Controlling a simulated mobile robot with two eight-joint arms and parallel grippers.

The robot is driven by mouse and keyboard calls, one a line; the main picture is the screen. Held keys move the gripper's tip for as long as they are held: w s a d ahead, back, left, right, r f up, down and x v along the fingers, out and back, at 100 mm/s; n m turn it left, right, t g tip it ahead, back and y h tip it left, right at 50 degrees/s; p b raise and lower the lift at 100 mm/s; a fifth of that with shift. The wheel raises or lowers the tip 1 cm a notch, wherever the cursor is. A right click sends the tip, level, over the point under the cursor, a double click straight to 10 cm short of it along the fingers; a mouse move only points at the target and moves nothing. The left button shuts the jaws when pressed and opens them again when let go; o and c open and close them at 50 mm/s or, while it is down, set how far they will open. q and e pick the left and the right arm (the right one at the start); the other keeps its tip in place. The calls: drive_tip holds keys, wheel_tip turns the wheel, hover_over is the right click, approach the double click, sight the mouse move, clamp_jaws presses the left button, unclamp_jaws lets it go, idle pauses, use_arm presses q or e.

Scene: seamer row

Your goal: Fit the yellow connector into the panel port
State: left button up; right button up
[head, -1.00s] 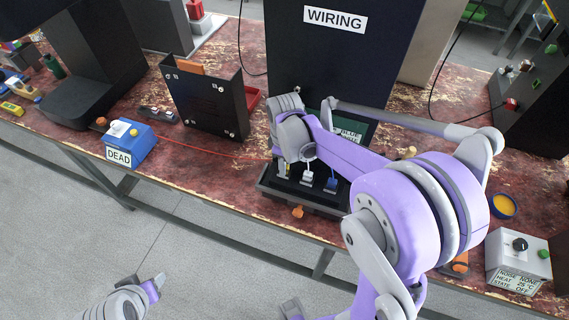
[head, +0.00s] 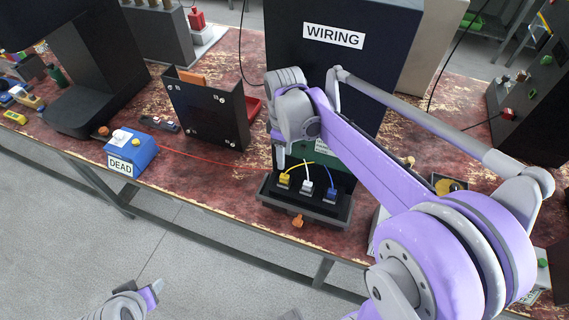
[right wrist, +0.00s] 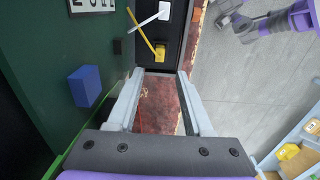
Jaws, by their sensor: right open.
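The yellow connector (head: 284,180) sits at the left of a black tray (head: 270,196), its yellow cable arching up to the right. It also shows in the right wrist view (right wrist: 160,52), just beyond the fingertips. My right gripper (right wrist: 160,74) is open and empty, its two grey fingers apart, with the yellow connector ahead between their lines. My left gripper (head: 140,289) is open and empty, low over the floor.
A white connector (head: 306,187) and a blue connector (head: 331,195) stand beside the yellow one. The dark WIRING cabinet (head: 350,75) rises behind. A blue DEAD box (head: 131,155) and a black holder (head: 207,108) stand to the left. A thin red line crosses the table between.

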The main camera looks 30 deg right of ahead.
drive_tip(key=s+a+f+m+t, duration=0.2)
drive_tip(key=s+a+m, duration=0.1)
drive_tip(key=s, duration=0.4)
drive_tip(key=s+a+f+m+t, duration=0.2)
drive_tip(key=s+a+m+t, duration=0.1)
drive_tip(key=s+m, duration=0.2)
drive_tip(key=s, duration=0.2)
drive_tip(key=shift+s+a+t, duration=0.3)
drive_tip(key=shift+s+a, duration=0.1)
drive_tip(key=shift+f, duration=0.1)
idle(1.4)
